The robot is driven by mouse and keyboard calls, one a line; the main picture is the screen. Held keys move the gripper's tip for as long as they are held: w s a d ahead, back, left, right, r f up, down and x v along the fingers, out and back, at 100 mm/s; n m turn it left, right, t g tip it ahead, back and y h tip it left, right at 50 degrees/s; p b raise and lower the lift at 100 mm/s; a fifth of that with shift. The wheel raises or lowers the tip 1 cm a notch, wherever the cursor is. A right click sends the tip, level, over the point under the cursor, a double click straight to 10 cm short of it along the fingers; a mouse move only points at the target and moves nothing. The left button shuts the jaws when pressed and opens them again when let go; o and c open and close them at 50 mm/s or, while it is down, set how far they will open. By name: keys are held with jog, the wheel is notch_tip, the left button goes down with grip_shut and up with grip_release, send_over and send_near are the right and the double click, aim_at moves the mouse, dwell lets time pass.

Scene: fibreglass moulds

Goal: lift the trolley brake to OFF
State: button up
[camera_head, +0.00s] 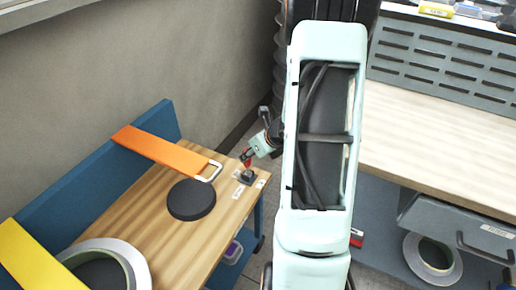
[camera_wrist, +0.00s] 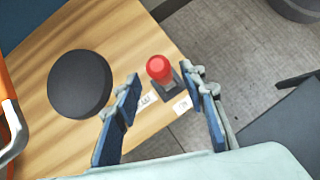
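The trolley (camera_head: 140,215) has a wooden top, and its brake lever sits at the right edge of that top. The brake's red knob (camera_wrist: 159,68) stands on a small dark base (camera_wrist: 168,88), with two white labels beside it; their wording is too small to read surely. In the head view the dark base (camera_head: 245,177) shows below my gripper (camera_head: 250,158). In the wrist view my gripper (camera_wrist: 161,80) is open, with its blue fingers apart and the red knob in the picture between and just beyond the tips. I cannot tell whether they touch it.
A black disc (camera_head: 191,200) lies on the trolley left of the brake. An orange strap (camera_head: 160,150) and a yellow strap (camera_head: 35,262) cross the blue side panel (camera_head: 95,172). A wooden workbench (camera_head: 440,125) stands at the right. Grey floor lies between.

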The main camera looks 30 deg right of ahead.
jog(key=v, duration=0.6)
jog(key=shift+s+r, duration=0.2)
